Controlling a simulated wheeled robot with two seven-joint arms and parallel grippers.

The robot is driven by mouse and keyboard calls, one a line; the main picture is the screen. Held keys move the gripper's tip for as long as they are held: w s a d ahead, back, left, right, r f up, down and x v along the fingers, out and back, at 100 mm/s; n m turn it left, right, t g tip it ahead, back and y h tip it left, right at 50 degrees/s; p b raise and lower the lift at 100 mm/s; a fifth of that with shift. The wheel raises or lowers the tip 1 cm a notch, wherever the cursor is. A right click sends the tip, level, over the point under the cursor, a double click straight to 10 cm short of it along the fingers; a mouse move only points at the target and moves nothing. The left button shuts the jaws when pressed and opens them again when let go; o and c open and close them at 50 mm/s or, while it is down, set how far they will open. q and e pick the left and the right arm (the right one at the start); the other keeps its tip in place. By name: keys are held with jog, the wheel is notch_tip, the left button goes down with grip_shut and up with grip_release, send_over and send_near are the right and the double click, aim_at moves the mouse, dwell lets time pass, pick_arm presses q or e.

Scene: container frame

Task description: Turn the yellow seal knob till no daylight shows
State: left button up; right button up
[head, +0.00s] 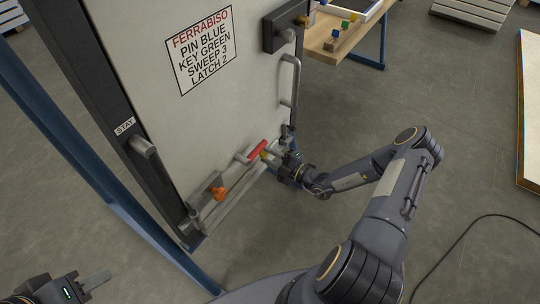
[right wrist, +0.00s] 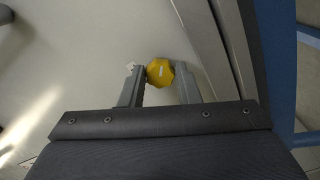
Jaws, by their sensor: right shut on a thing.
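The yellow seal knob (right wrist: 160,72) sits low on the pale door panel (head: 225,110). In the right wrist view it is between the two fingers of my right gripper (right wrist: 160,86), which is shut on it. A small bit of yellow also shows in the head view (head: 264,155), beside my right gripper (head: 275,157); the rest is hidden. A white mark shows on the knob's face. My left gripper (head: 95,281) is at the bottom left, away from the door, and its jaw opening is unclear.
A red handle (head: 257,150) is close to the knob, and an orange knob (head: 218,193) is at the lower left. A grey handle (head: 290,80) is on the door's right. A table (head: 345,42) with small blocks stands behind. Floor at right is mostly clear, with a cable.

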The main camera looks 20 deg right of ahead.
jog(key=shift+f+m, duration=0.1)
jog(key=shift+m, duration=2.1)
jog(key=o, duration=1)
jog(key=shift+c, duration=0.2)
jog(key=v, duration=0.7)
jog(key=shift+s+d+p, duration=0.2)
jog(key=shift+s+p, duration=0.15)
